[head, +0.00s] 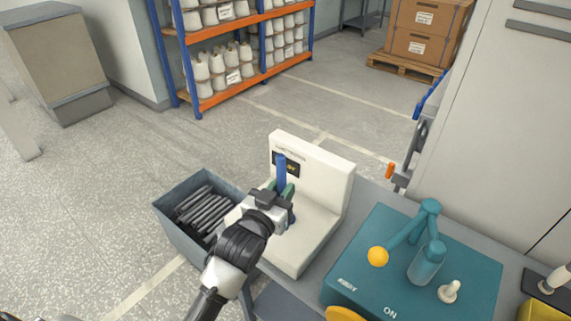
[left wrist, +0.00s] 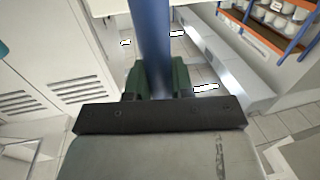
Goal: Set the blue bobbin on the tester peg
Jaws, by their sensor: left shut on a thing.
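The blue bobbin (head: 281,168) is a slim upright tube held between the green fingertips of my left gripper (head: 284,189). In the left wrist view the bobbin (left wrist: 150,45) stands between the green fingers (left wrist: 158,78), which are shut on it. The tester (head: 318,170) is a cream L-shaped unit with a small dark display on its upright back. The gripper and bobbin are over its base, in front of the display. The tester peg is not visible, and I cannot tell whether the bobbin's lower end touches anything. My right gripper is not in view.
A grey bin (head: 186,241) of dark rods stands left of the tester. A teal machine (head: 455,285) with an orange-yellow ball and a small white knob is on the right. A shelf of cones (head: 215,40) stands at the back, beyond open floor.

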